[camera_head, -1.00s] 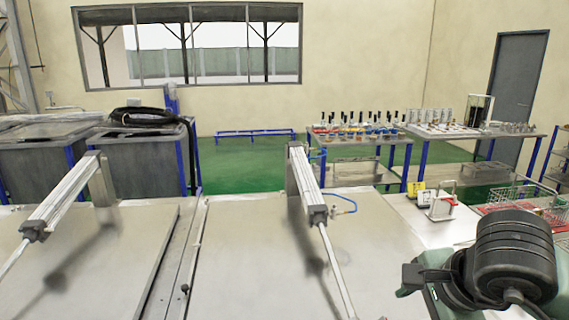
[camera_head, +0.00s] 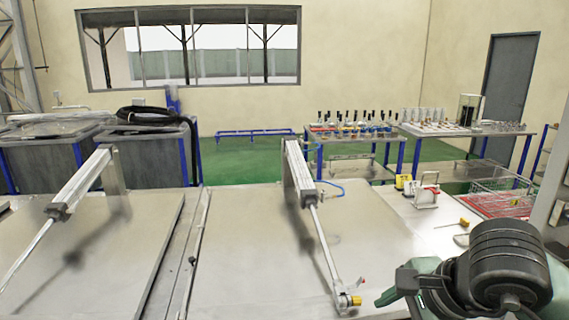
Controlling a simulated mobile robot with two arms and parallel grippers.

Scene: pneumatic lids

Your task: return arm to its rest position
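My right arm, with a black rounded joint and grey-green links, shows at the lower right. Its green and black end (camera_head: 400,288) is beside the yellow-tipped rod end of the right cylinder, apparently apart from it in the picture. I cannot make out two fingers there, so its opening is unclear. No held object shows. My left arm and gripper are out of view. Two flat metal lids fill the foreground, a left lid (camera_head: 110,235) and a right lid (camera_head: 245,250). A left pneumatic cylinder (camera_head: 82,182) and a right pneumatic cylinder (camera_head: 299,172) slant over them.
A side surface (camera_head: 432,215) right of the lids carries a small white-and-red device (camera_head: 426,197) and a thin yellow-ended tool. A wire basket (camera_head: 500,190) with red contents lies beyond. Grey bins (camera_head: 150,160) stand back left, worktables (camera_head: 350,140) back right.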

